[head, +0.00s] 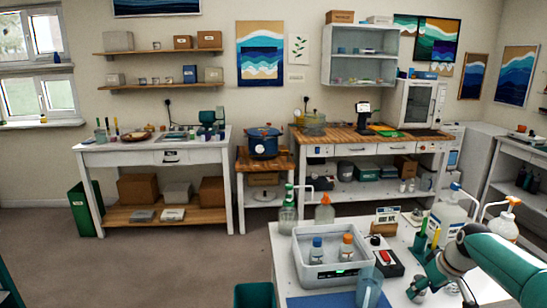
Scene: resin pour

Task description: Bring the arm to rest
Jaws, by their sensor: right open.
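My right arm comes in from the lower right, with a teal forearm and a grey wrist. My right gripper (418,289) is low over the right part of the white front table (283,240). Its jaws are open, small and partly hidden by the wrist, and I see nothing held in them. It is to the right of the blue mat and a clear cup (369,287), apart from the cup in the picture. My left gripper is not in view.
A grey tub (308,277) holds an orange-capped and a blue-capped bottle. Open floor (150,265) lies left.

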